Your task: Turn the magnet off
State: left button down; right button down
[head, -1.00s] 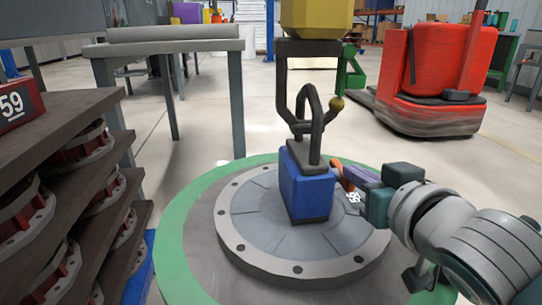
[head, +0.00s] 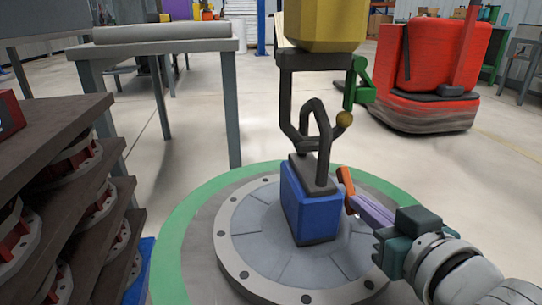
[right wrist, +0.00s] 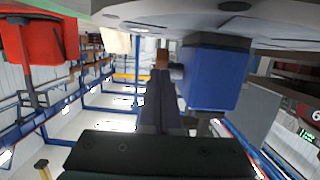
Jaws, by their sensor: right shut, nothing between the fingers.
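The magnet is a blue block (head: 312,207) with a dark top and a dark loop handle (head: 325,150). It stands on a round grey bolted disc (head: 258,265), and the loop meets a dark hook (head: 287,95) under a yellow block (head: 325,22). In the right wrist view the fingertips (right wrist: 163,56) are left of the blue magnet (right wrist: 215,72). My left gripper is out of view.
A dark rack (head: 75,185) with several red-and-grey round parts stands at the left. A grey table (head: 158,47) is behind it. A red wheeled machine (head: 425,65) stands at the back right. The floor between table and machine is clear.

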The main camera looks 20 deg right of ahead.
jog(key=shift+s+f, duration=0.2)
jog(key=shift+f, duration=0.45)
dwell(0.3)
jog(key=shift+s+p, duration=0.15)
jog(key=shift+p, duration=0.2)
jog(key=p+v, duration=0.3)
jog(key=v, duration=0.5)
jog(key=shift+s+a+p, duration=0.15)
jog(key=shift+s+p, duration=0.1)
jog(key=shift+p, duration=0.05)
jog(key=shift+s+a+r, duration=0.1)
jog(key=shift+s+r, duration=0.1)
jog(key=shift+s, duration=0.3)
